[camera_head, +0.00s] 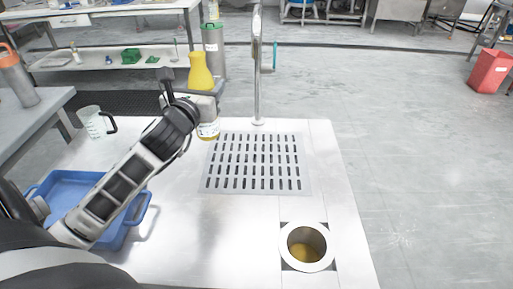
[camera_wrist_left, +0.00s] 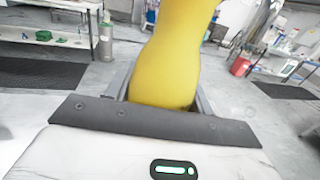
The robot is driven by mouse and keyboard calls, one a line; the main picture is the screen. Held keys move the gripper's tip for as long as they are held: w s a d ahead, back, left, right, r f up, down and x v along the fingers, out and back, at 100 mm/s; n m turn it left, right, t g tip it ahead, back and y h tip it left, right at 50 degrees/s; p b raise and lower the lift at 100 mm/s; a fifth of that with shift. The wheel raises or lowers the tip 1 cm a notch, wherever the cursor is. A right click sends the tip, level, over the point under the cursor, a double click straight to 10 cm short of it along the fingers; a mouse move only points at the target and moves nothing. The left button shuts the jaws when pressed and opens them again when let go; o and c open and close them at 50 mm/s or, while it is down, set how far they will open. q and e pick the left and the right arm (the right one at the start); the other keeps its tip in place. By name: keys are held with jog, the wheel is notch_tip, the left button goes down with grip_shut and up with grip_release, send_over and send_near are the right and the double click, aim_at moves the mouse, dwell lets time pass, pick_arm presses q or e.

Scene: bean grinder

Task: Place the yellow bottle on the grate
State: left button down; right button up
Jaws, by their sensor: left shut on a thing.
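The yellow bottle (camera_head: 200,72) is upright in the head view, by the back left corner of the metal slotted grate (camera_head: 257,162). My left gripper is shut on the bottle's middle. In the left wrist view the bottle (camera_wrist_left: 173,55) fills the space between the fingers (camera_wrist_left: 160,93). I cannot tell whether the bottle's base touches the counter or hangs just above it. My right gripper is not in view.
A blue tray (camera_head: 70,185) and a clear jug (camera_head: 95,122) are on the left. A round metal cup (camera_head: 306,243) sits at front right. The grate's top is clear.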

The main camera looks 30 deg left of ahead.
pick_arm(q)
jog(key=w+d+f+b, duration=0.5)
jog(key=w+d+f, duration=0.2)
jog(key=w+f, duration=0.3)
notch_tip(320, 180, down, 3)
jog(key=shift+w+d+r, duration=0.2)
jog(key=shift+d, duration=0.15)
jog(key=c, duration=0.6)
grip_release()
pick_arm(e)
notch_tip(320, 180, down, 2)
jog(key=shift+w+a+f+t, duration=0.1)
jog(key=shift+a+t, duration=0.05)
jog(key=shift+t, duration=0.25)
pick_arm(q)
jog(key=shift+o, duration=0.2)
